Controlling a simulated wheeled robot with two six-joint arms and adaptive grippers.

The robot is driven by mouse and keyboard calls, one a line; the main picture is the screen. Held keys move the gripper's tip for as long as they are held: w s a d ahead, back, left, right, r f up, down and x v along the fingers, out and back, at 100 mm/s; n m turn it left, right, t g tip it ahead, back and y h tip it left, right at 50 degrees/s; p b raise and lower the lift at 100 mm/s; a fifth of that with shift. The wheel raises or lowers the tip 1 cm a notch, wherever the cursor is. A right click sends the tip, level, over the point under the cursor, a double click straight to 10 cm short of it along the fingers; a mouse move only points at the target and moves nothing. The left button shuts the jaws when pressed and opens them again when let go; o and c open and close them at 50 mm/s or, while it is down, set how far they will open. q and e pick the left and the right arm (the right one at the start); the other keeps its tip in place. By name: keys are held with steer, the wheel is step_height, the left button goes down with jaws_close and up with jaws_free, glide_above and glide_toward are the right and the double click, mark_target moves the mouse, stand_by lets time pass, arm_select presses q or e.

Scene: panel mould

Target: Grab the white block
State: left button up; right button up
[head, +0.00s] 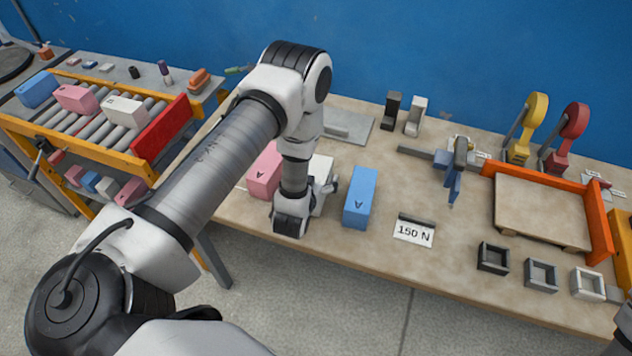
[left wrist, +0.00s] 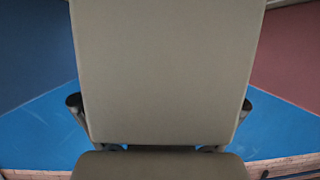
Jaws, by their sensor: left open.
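The white block (head: 322,164) stands on the table between a pink block (head: 264,170) and a blue block (head: 359,197). My left arm's wrist hides much of it in the head view. My left gripper (head: 327,189) is at the near side of the white block, mostly hidden by my wrist. In the left wrist view the block (left wrist: 165,70) fills the middle, looking grey-beige. The open fingertips of my left gripper (left wrist: 160,105) show at its two sides. Whether they touch it I cannot tell. My right gripper is not in view.
A roller rack (head: 85,128) at the left carries blue, pink and white blocks. A "150 N" card (head: 413,231) lies right of the blue block. An orange-edged tray (head: 541,212), small square frames (head: 541,275) and yellow and red tools stand further right.

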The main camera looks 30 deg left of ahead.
arm_select(q)
steer(key=shift+s, duration=0.1)
steer(key=c, duration=1.5)
steer(key=shift+r, duration=0.1)
jaws_close()
steer(key=shift+r, duration=0.1)
